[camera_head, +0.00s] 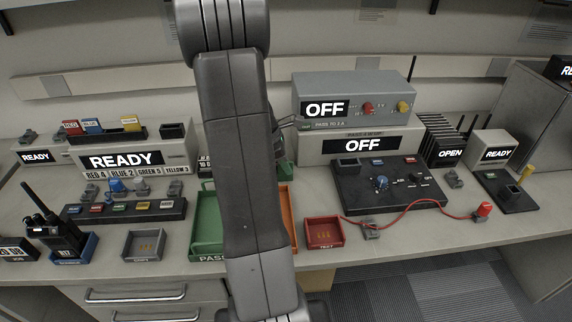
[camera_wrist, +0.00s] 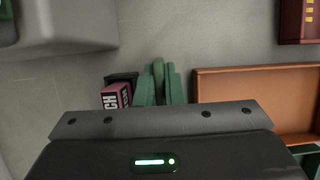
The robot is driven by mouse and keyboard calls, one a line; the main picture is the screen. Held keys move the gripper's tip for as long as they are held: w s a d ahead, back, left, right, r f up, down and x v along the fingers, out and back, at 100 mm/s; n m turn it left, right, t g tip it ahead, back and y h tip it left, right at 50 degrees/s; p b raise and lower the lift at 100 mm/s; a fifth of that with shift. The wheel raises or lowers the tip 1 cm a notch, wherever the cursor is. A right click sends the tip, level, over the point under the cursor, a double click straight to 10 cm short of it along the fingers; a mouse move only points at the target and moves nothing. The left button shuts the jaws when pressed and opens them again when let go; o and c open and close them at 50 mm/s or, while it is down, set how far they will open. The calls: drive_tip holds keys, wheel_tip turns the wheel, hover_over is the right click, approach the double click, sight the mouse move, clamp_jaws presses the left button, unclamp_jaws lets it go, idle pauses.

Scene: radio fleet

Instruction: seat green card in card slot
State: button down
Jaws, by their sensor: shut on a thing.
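In the wrist view my gripper (camera_wrist: 158,90) shows beyond the dark wrist plate, with narrow green shapes at its tip. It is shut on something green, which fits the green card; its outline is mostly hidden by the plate. The card rack (camera_head: 108,135) at the back left holds a red, a blue and a yellow card, with a gap between blue and yellow. A small dark block (camera_head: 173,130) stands right of the rack; I cannot tell whether it is the card slot.
A green tray (camera_head: 207,222) and an orange tray (camera_wrist: 200,102) lie near the arm. A radio (camera_head: 62,232) stands front left. A red cable (camera_head: 405,208) crosses the right bench.

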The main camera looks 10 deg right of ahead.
drive_tip(key=shift+r, duration=0.1)
drive_tip(key=c, duration=1.5)
unclamp_jaws()
drive_tip(key=shift+c, duration=0.2)
